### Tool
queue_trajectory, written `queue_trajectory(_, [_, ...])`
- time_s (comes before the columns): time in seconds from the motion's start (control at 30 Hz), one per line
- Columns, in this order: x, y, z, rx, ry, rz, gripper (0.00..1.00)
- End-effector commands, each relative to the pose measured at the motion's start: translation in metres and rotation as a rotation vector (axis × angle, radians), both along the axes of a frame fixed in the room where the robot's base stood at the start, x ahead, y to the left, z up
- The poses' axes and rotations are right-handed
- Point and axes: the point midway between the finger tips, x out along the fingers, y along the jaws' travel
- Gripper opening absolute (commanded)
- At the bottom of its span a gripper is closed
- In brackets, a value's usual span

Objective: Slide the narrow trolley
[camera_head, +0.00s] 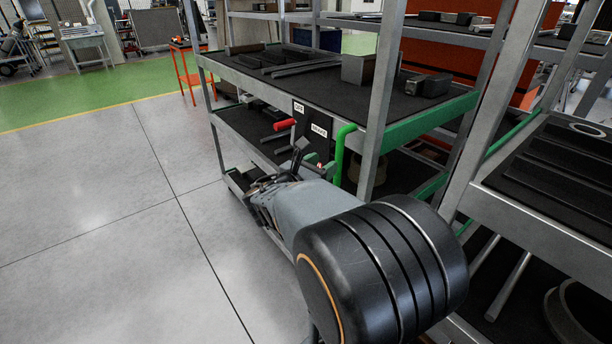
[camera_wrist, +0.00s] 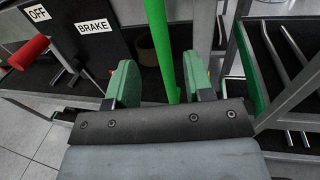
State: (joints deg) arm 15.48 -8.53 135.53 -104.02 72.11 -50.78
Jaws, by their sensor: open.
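The narrow trolley (camera_head: 379,90) is a grey-framed rack with black shelves and a green end edge. An upright green handle (camera_head: 341,152) stands at its near corner; it also shows in the wrist view (camera_wrist: 158,35). Beside it is a dark panel with OFF and BRAKE labels (camera_wrist: 93,26) and a red-gripped lever (camera_head: 285,124), which lies near the OFF label in the wrist view (camera_wrist: 28,52). My gripper (camera_wrist: 160,80) is open, with a green-padded finger on each side of the handle in the picture. Whether the handle is fully between the pads I cannot tell.
Boxes and dark parts lie on the trolley's upper shelf (camera_head: 240,62). Another rack (camera_head: 550,235) stands close on the right with a narrow gap. The grey floor (camera_head: 100,200) to the left is clear. An orange stand (camera_head: 188,70) is farther back.

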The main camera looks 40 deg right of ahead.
Motion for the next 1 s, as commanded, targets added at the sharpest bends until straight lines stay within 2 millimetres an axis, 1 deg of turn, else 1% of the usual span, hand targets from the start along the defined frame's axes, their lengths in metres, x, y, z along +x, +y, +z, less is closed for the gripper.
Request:
queue_trajectory(0.03, [-0.001,0.011,0.000,0.001,0.001,0.006,0.48])
queue_trajectory(0.2, [-0.005,0.039,0.000,0.001,0.001,0.005,0.48])
queue_trajectory(0.4, [-0.007,0.057,0.000,0.001,0.000,0.002,0.48])
queue_trajectory(0.6, [-0.008,0.062,-0.001,0.001,0.001,0.000,0.48])
queue_trajectory(1.0, [-0.008,0.062,-0.001,0.001,0.001,-0.001,0.48])
